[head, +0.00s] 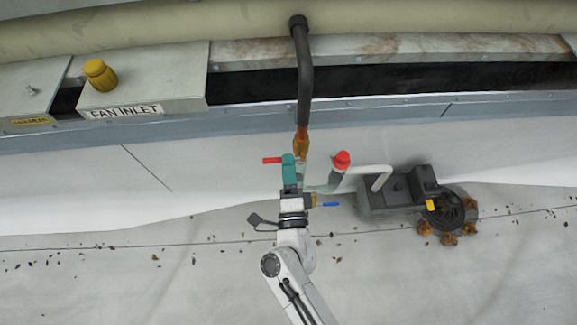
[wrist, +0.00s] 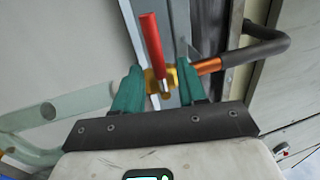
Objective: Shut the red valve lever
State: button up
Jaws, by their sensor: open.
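The red valve lever (head: 271,160) points left from the pipe in the head view. In the wrist view the lever (wrist: 151,42) stands up from a brass valve body (wrist: 172,76), roughly crosswise to the copper pipe (wrist: 209,66). My gripper (head: 288,157) has teal fingers and is at the valve, hiding much of it in the head view. In the wrist view my gripper (wrist: 158,67) is open, with one finger on each side of the brass body and the lever's base. I cannot tell whether either finger touches the lever.
A black pipe (head: 304,85) rises above the valve. A blue lever (head: 329,204) and a red cap (head: 342,159) on a pale hose are close on the right. A grey pump (head: 390,195) sits further right. A metal ledge (head: 370,112) runs behind; open floor lies in front.

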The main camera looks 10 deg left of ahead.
jog(key=v, duration=1)
jog(key=shift+s+p, duration=0.4)
jog(key=shift+d+f, duration=0.1)
